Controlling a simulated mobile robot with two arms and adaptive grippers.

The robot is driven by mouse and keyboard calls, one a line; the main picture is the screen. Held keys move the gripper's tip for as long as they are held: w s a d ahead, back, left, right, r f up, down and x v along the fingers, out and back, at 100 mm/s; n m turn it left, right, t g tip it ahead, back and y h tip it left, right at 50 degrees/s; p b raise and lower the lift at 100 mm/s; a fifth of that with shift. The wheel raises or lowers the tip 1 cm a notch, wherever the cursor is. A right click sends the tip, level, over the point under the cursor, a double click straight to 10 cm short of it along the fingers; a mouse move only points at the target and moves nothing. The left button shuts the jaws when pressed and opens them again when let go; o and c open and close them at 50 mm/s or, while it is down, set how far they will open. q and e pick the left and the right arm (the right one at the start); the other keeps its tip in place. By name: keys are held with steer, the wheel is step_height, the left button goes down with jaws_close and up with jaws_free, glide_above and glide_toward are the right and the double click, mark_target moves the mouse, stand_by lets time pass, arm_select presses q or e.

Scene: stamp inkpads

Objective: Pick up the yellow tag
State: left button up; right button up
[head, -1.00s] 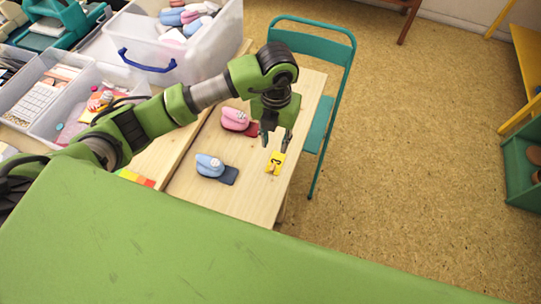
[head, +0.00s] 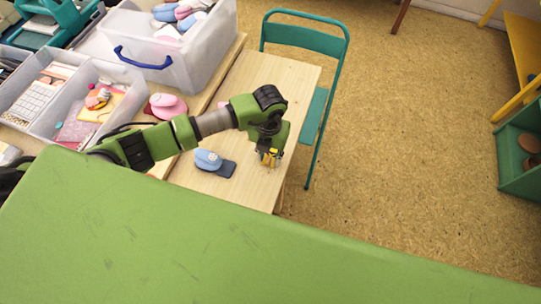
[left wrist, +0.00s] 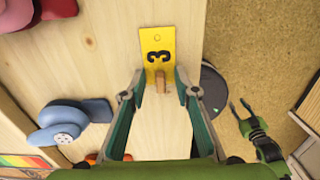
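The yellow tag with a black 3 (left wrist: 160,42) lies near the table's right edge in the left wrist view, with a small wooden peg (left wrist: 161,82) at its near end. My left gripper (left wrist: 158,94) is open, with one finger on each side of the peg end and a gap to both. In the head view my left gripper (head: 268,162) is low over the tag, which it mostly hides. My right gripper (left wrist: 242,108) shows at the right of the left wrist view, fingers apart and empty.
A blue stamp (head: 207,159) with a dark pad (head: 227,170) sits left of the gripper. A pink stamp (head: 168,106) stands farther left; another is mostly hidden behind my arm. A teal chair (head: 318,110) stands beyond the table's right edge. Bins (head: 185,72) fill the left.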

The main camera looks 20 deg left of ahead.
arm_select(q)
jaws_close()
steer(key=shift+r, duration=0.1)
